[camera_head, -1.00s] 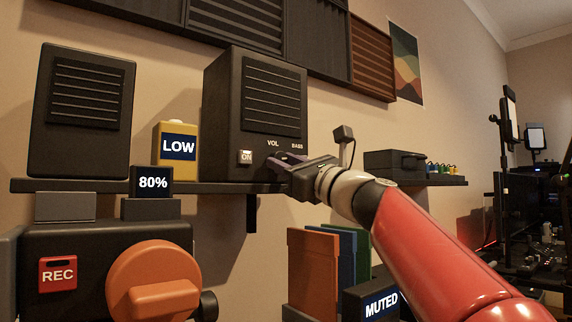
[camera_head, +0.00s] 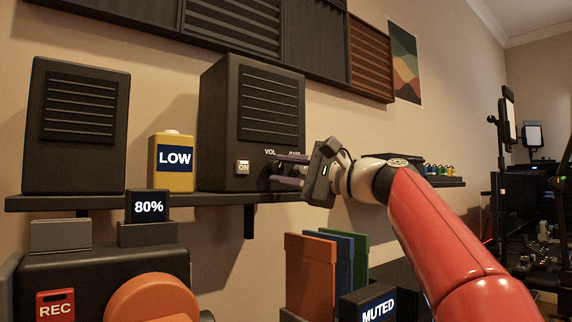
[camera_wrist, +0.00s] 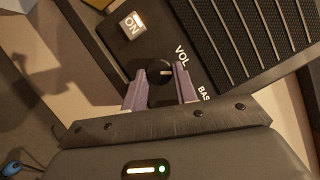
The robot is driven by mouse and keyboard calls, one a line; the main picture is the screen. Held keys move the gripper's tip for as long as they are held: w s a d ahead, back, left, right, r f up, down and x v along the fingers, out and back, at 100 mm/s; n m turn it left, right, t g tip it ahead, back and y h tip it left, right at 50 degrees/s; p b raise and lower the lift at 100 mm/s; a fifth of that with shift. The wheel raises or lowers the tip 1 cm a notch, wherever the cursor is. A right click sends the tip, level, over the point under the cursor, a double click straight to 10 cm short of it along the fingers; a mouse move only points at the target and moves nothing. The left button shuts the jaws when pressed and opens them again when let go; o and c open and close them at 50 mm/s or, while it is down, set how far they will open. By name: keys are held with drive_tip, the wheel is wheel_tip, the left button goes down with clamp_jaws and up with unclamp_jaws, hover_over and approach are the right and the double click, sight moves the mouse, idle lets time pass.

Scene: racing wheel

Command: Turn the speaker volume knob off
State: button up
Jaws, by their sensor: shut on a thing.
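The right-hand black speaker (camera_head: 252,125) stands on the dark shelf, with VOL and BASS labels and a lit ON switch (camera_head: 242,167) on its front. My gripper (camera_head: 282,170) reaches it from the right. In the wrist view the round black volume knob (camera_wrist: 160,72), with a pale pointer mark, sits beside the VOL label. The purple fingers of my gripper (camera_wrist: 159,88) are on either side of the knob and shut on it. In the head view the fingers hide most of the knob. The bass knob is not clearly visible.
A second speaker (camera_head: 77,125) and a yellow LOW container (camera_head: 173,162) stand left on the shelf (camera_head: 140,201).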

drive_tip(key=n+h, duration=0.1)
drive_tip(key=n, duration=0.2)
drive_tip(key=n+g, duration=0.1)
drive_tip(key=n, duration=0.1)
drive_tip(key=shift+r+n+g+h+p, duration=0.2)
drive_tip(key=shift+n+g+h+p, duration=0.1)
drive_tip(key=shift+n+h, duration=0.1)
idle(0.4)
drive_tip(key=o, duration=1)
drive_tip(key=shift+c, duration=0.2)
drive_tip(key=v, duration=0.7)
drive_tip(key=shift+s+d+b, duration=0.2)
drive_tip(key=shift+d+b, duration=0.15)
drive_tip(key=shift+b, duration=0.1)
drive_tip(key=shift+r, duration=0.1)
